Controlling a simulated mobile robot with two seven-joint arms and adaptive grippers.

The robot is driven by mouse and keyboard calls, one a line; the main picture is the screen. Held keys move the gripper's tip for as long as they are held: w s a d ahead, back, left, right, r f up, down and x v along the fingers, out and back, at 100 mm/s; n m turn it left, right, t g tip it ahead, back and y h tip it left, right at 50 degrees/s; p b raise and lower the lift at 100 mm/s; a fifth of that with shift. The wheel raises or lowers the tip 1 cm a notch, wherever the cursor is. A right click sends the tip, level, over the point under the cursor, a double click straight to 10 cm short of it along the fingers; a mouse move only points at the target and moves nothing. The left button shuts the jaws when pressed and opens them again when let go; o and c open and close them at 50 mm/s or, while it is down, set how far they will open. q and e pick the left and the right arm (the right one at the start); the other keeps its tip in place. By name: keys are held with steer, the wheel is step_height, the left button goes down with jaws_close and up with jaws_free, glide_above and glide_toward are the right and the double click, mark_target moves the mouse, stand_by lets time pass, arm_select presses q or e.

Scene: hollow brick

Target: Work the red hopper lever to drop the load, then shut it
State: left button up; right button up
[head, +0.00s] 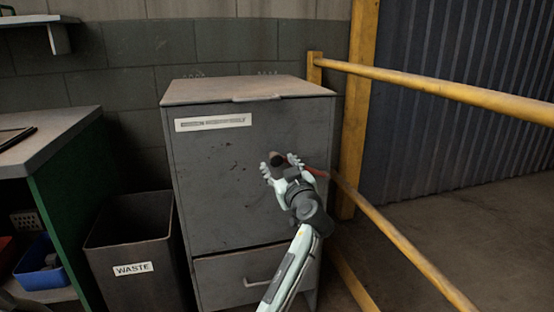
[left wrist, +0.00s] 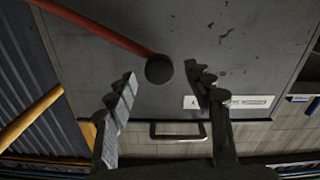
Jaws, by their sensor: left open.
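The hopper is a grey metal cabinet (head: 215,190) with a lid and a white label strip. Its red lever (head: 317,171) shows on the front face, right of my gripper. In the left wrist view the red lever (left wrist: 105,28) runs from the upper left to a round black knob (left wrist: 159,69). My left gripper (head: 279,164) is in front of the cabinet face with its fingers spread. In the left wrist view the knob appears between the fingertips, with a gap on both sides. The lever's pivot is hidden. My right gripper is not in view.
A yellow railing (head: 440,90) and post stand to the right of the cabinet. A dark waste bin (head: 133,255) stands at its left, beside a green-sided bench (head: 65,200). A drawer with a handle (head: 262,282) is at the cabinet's bottom.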

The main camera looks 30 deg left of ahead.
mark_target(277, 161)
arm_select(q)
steer(key=x, duration=0.4)
steer(key=shift+d, duration=0.1)
jaws_close()
stand_by(0.3)
